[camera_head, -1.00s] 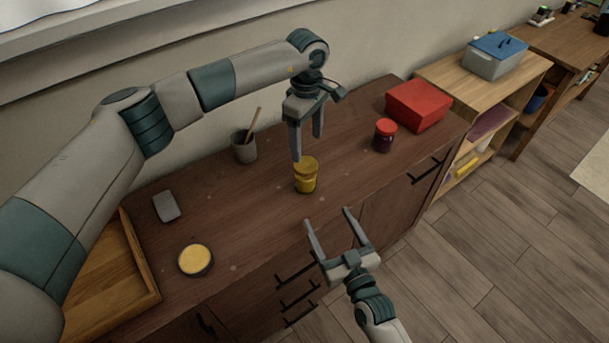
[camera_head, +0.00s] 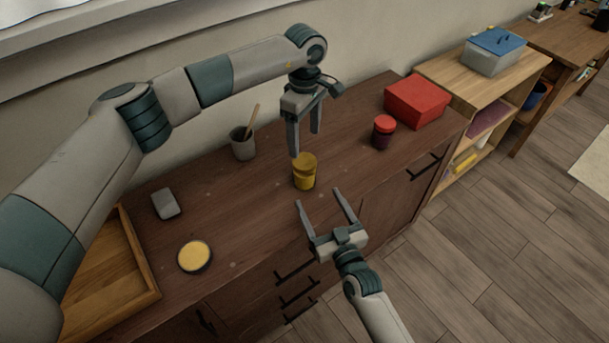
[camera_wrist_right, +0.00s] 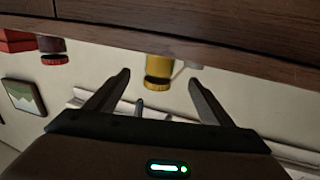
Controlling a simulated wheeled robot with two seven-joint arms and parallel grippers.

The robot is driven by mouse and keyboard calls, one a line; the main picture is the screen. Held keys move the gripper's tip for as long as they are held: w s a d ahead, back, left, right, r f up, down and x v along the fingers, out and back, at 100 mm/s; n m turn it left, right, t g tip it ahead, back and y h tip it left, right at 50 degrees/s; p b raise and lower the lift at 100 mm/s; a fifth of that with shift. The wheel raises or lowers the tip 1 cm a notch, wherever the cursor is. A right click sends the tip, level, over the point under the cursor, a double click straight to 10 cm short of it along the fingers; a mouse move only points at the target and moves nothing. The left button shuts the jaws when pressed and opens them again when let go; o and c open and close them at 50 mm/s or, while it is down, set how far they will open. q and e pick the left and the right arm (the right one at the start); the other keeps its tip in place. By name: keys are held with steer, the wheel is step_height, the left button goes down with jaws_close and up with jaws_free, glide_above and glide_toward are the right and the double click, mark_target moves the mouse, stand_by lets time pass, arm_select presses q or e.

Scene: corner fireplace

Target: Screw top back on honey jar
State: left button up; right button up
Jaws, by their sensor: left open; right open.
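The yellow honey jar (camera_head: 304,178) stands upright on the brown cabinet top. A gold-yellow top (camera_head: 305,160) sits on it; I cannot tell how tightly. In the right wrist view the jar (camera_wrist_right: 172,70) appears upside down, its darker top (camera_wrist_right: 158,84) lowest, between the fingers in the picture and beyond them. My left gripper (camera_head: 306,145) is open, pointing down just above the jar, with nothing in it. My right gripper (camera_head: 318,197) is open and empty, in front of the jar near the cabinet's front edge, its fingers towards the jar.
A red-lidded dark jar (camera_head: 382,132) and red box (camera_head: 416,102) stand to the right. A cup with a stick (camera_head: 243,146) stands behind left. A grey block (camera_head: 166,204), round yellow-topped tin (camera_head: 195,257) and wooden tray (camera_head: 110,276) lie left. The surface around the jar is clear.

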mark_target(304, 171)
steer(key=x, duration=1.2)
